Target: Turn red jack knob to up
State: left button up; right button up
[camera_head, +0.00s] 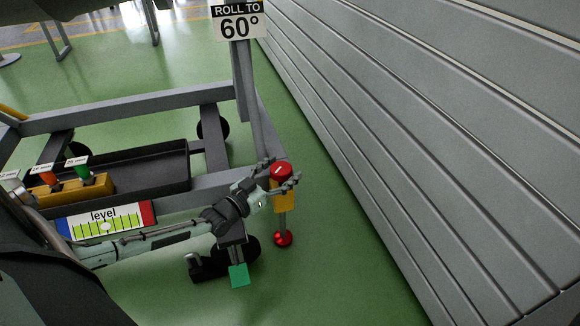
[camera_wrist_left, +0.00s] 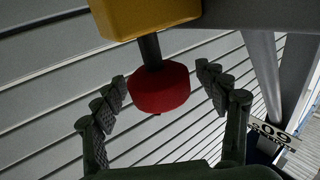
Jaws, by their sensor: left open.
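The red jack knob (camera_head: 282,169) sits on top of a yellow jack body (camera_head: 287,201) at the corner of the grey stand, with a pale mark on its top. A red ball (camera_head: 283,239) is at the jack's lower end. My left gripper (camera_head: 279,174) is open, its fingers on either side of the knob. In the left wrist view, the red knob (camera_wrist_left: 161,89) on its dark stem lies between the open fingers (camera_wrist_left: 160,78), with gaps on both sides. The yellow body (camera_wrist_left: 145,15) shows above it there. My right gripper is not in view.
A grey slatted wall (camera_head: 430,130) rises close to the right of the jack. The stand's grey frame (camera_head: 120,108) carries a level gauge (camera_head: 105,217), a dark tray (camera_head: 150,165) and a "ROLL TO 60°" sign (camera_head: 238,20). A green pedal (camera_head: 239,275) is below my left wrist.

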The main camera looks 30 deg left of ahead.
pick_arm(q)
jog(key=shift+w+d+b, duration=0.15)
jog(key=shift+w, duration=0.6)
jog(key=shift+w+d+b, duration=0.1)
jog(key=shift+w+b, duration=0.05)
jog(key=shift+w, duration=0.55)
jog(key=c, duration=1.3)
jog(key=shift+c, duration=0.3)
